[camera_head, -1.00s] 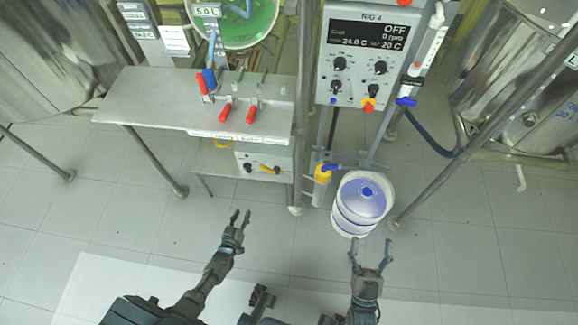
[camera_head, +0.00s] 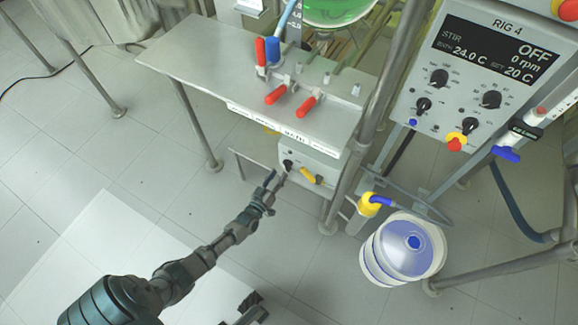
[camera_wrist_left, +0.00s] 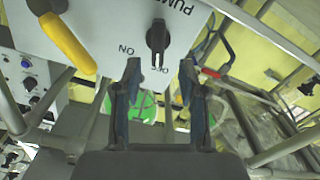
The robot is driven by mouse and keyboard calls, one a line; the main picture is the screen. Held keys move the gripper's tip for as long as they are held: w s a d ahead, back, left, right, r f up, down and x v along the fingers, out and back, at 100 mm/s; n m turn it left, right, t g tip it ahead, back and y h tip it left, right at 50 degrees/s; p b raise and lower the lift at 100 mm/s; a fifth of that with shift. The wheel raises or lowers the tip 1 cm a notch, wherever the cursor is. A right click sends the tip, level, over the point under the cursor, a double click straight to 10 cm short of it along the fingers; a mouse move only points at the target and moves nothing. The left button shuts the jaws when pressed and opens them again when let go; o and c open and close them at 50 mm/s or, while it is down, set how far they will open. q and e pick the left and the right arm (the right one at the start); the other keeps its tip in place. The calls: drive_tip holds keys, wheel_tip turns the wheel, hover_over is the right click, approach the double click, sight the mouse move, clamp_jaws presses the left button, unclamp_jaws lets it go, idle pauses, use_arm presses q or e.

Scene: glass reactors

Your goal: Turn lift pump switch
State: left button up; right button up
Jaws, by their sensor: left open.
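The pump box (camera_head: 322,160) is a pale box under the steel bench. Its front carries a black knob switch (camera_head: 288,164) and a yellow handle (camera_head: 307,174). My left gripper (camera_head: 275,179) is open and empty, just in front of the box near the black knob. In the left wrist view the panel with part of the word "PUMP" shows upside down, with its black knob (camera_wrist_left: 157,38) and an "ON" mark. The open fingers (camera_wrist_left: 160,78) are on either side below the knob, apart from it. The yellow handle (camera_wrist_left: 66,44) is at upper left. My right gripper is out of view.
The steel bench (camera_head: 190,62) with red-handled clamps overhangs the box. A bench leg (camera_head: 350,180) stands right of it. A blue-white container (camera_head: 405,248) sits on the floor at right. The RIG 4 panel (camera_head: 490,75) is upper right.

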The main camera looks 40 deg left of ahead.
sight(285, 167)
use_arm(q)
drive_tip(key=x, duration=0.2)
drive_tip(key=b+x, duration=0.1)
drive_tip(key=x, duration=0.2)
drive_tip(key=shift+d, duration=0.2)
drive_tip(key=shift+a, duration=0.1)
clamp_jaws()
